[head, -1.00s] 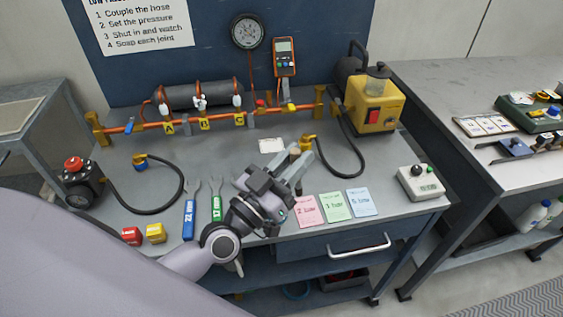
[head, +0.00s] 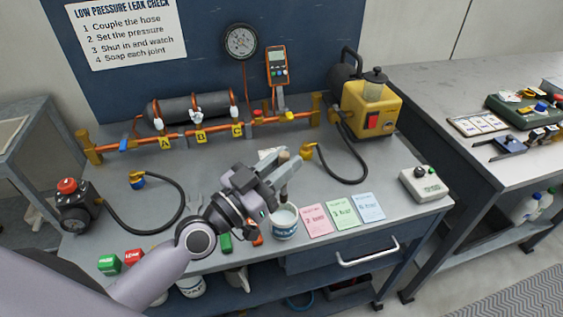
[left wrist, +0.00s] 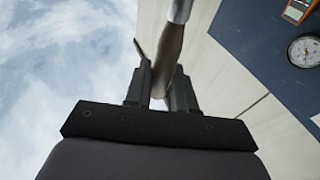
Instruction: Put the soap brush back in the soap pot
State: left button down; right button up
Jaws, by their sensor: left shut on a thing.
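The soap pot (head: 284,230), a white cup, stands near the bench's front edge, left of the coloured cards. My left gripper (head: 288,168) is above it, shut on the soap brush. A short part of the brush (head: 284,191) shows below the fingers, pointing down at the pot's mouth. I cannot tell whether its tip is inside the rim. In the left wrist view, the brush's brown handle (left wrist: 172,48) runs between the two dark fingers (left wrist: 160,88). My right gripper is not in view.
A copper pipe with tags A, B and C (head: 201,139) runs along the back. A yellow pump (head: 365,108) stands at the back right, its black hose (head: 345,181) curving beside my gripper. Pink, green and blue cards (head: 342,211) lie right of the pot.

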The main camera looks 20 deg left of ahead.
aim_at(282, 194)
pick_arm(q)
jog(key=shift+f+b, duration=3.9)
jog(key=shift+f, duration=0.4)
jog(key=c, duration=0.9)
grip_release()
jog(key=shift+o, duration=0.2)
